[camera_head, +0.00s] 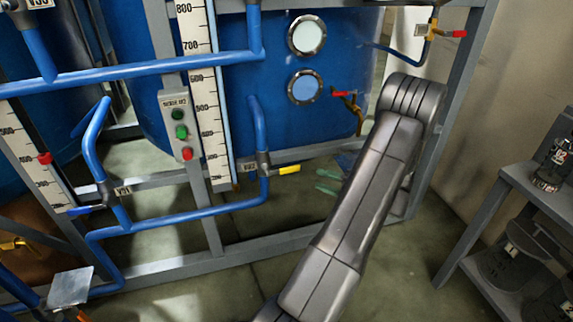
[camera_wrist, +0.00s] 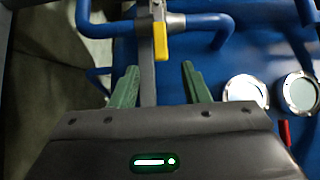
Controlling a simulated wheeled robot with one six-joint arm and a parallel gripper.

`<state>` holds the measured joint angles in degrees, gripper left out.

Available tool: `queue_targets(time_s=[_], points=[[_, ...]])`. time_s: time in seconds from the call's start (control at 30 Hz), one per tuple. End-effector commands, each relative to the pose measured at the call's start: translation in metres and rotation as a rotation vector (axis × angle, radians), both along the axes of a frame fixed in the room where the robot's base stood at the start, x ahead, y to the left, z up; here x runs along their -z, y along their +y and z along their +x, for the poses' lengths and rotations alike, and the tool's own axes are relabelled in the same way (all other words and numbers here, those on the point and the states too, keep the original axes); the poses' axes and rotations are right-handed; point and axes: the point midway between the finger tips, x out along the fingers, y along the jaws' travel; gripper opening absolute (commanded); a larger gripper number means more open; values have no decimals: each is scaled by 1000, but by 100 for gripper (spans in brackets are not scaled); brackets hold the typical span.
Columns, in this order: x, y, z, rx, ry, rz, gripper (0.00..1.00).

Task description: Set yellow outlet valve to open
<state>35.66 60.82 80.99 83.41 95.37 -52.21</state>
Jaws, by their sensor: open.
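The yellow valve handle (camera_head: 289,170) sticks out to the right from a valve body on a blue pipe (camera_head: 257,122), crosswise to the pipe. In the wrist view the yellow handle (camera_wrist: 160,43) is at the top centre, also crosswise to the blue pipe. My gripper has two green fingers, which show in the head view (camera_head: 329,182) to the right of the handle, partly hidden by my arm. In the wrist view my gripper (camera_wrist: 160,68) is open and empty. The handle lines up with the gap between the fingers and appears beyond their tips.
A grey frame bar (camera_head: 310,149) runs close behind the valve. A blue tank (camera_head: 345,50) with round windows stands behind. Red-handled valves (camera_head: 340,94) are nearby. A button box (camera_head: 180,130) is to the left. A grey shelf (camera_head: 530,190) stands at right.

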Motion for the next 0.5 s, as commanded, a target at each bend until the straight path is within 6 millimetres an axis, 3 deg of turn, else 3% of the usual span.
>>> queue_targets(time_s=[0.5], points=[[1,89,43,-6,2,-1,42]])
